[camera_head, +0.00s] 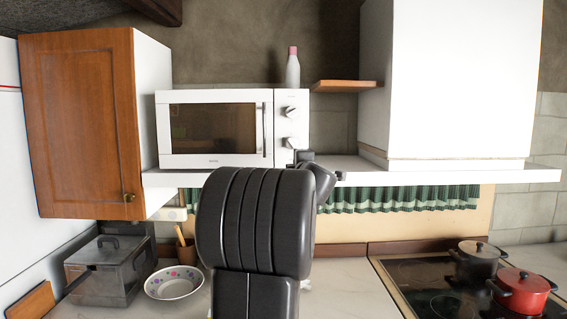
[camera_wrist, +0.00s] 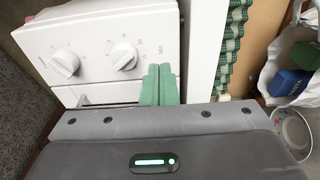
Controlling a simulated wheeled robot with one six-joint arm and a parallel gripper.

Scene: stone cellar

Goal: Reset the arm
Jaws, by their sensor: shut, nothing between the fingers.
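My gripper (camera_wrist: 157,82) shows in the wrist view as two green fingers pressed together, with nothing between them. They are in front of the white microwave (camera_wrist: 96,40), beside its two round knobs; whether they touch it I cannot tell. In the head view my dark arm rises in the middle of the picture and its end is near the lower right corner of the microwave (camera_head: 220,95). The fingers are not clearly visible there.
A white shelf (camera_head: 430,176) carries the microwave, with a green curtain (camera_head: 410,198) below. On the counter are a metal box (camera_head: 104,275), a bowl (camera_head: 174,282), and a hob with a red pot (camera_head: 521,292) and a dark pot (camera_head: 477,262).

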